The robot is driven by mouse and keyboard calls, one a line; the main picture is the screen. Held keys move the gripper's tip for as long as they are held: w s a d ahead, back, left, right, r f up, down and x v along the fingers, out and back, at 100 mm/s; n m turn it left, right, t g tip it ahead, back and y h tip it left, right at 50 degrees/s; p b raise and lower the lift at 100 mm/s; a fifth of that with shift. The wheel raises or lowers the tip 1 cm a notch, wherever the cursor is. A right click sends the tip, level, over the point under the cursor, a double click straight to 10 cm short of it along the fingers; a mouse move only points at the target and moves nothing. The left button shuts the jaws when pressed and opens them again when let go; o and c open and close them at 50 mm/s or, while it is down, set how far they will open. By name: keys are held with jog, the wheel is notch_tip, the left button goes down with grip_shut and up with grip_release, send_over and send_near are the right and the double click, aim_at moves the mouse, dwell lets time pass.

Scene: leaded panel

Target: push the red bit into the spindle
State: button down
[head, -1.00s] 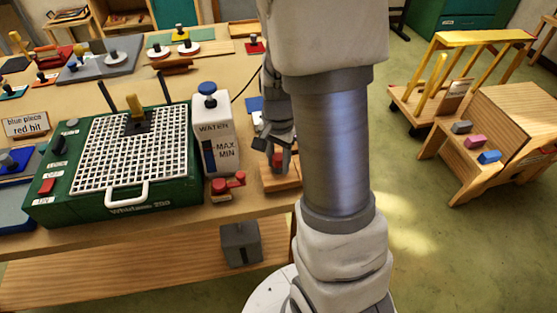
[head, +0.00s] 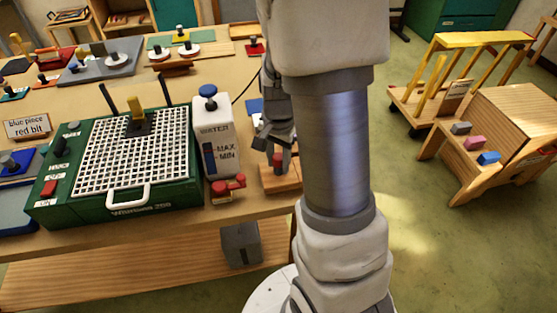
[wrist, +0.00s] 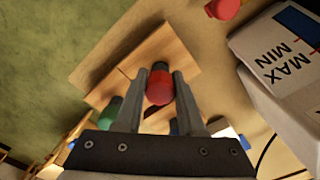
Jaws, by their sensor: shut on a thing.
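The red bit (wrist: 160,90), a short red cylinder with a dark end, sits between the two fingertips of my gripper (wrist: 158,82) in the wrist view. My gripper is shut on it. In the head view the gripper (head: 273,143) is just above a small wooden block (head: 282,180), with the red bit (head: 278,159) at its fingers. The block also shows in the wrist view (wrist: 178,50), close behind the bit; whether the bit still touches it is unclear. The green machine (head: 150,199) has a white grid and a yellow-topped post (head: 135,106) on a black base. I cannot make out the spindle for certain.
A white water tank (head: 216,130) with a blue knob stands between the machine and my gripper. A red fitting (head: 228,188) is at its foot. A green piece (wrist: 112,110) shows beside a finger in the wrist view.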

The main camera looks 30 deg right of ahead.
jog(key=shift+r+p, duration=0.45)
jog(key=shift+r, duration=0.1)
dwell(0.5)
jog(key=shift+r+p, duration=0.6)
jog(key=shift+r, duration=0.1)
jog(key=c, duration=1.1)
grip_release()
grip_shut()
jog(key=shift+a, duration=0.1)
